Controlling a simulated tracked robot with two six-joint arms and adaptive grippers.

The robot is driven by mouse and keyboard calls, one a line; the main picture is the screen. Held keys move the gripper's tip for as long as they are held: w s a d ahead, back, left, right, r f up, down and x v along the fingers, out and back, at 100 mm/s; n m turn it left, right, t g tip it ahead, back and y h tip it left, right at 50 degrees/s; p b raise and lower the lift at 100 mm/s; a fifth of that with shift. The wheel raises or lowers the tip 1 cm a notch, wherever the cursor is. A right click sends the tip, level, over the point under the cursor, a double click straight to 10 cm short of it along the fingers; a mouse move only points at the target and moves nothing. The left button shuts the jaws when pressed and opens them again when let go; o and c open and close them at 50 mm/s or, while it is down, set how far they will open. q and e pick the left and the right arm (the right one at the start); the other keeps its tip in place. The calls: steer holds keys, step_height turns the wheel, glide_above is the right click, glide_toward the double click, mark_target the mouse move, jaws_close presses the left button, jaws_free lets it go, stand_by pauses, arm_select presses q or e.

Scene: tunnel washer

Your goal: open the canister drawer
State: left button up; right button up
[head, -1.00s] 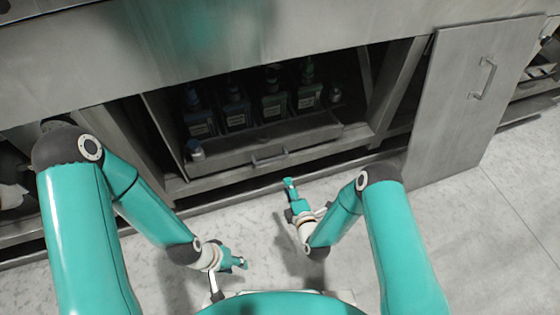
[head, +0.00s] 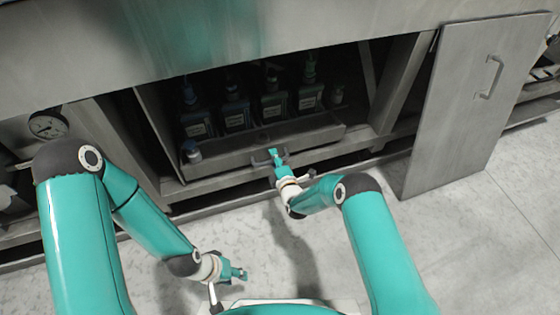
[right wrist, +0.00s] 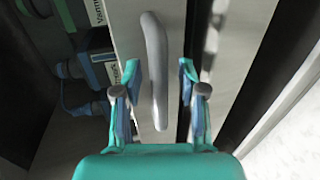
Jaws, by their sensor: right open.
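The canister drawer (head: 222,152) is a grey metal tray low in the dark opening of the machine, holding several dark bottles (head: 235,112) with labels. Its bar handle (head: 258,162) sits on the front face. My right gripper (head: 275,155) is at the handle in the head view. In the right wrist view the gripper (right wrist: 159,75) is open, with the handle (right wrist: 156,70) between its two fingers; I see no closed grip on it. My left gripper (head: 240,273) hangs low over the floor, away from the drawer; its fingers are too small to tell open from shut.
A grey door panel (head: 470,110) with its own handle stands open at the right. A pressure gauge (head: 48,125) shows at the left. Frame posts and a lower rail border the opening. The pale floor (head: 350,235) in front is clear.

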jaws_close()
stand_by(0.3)
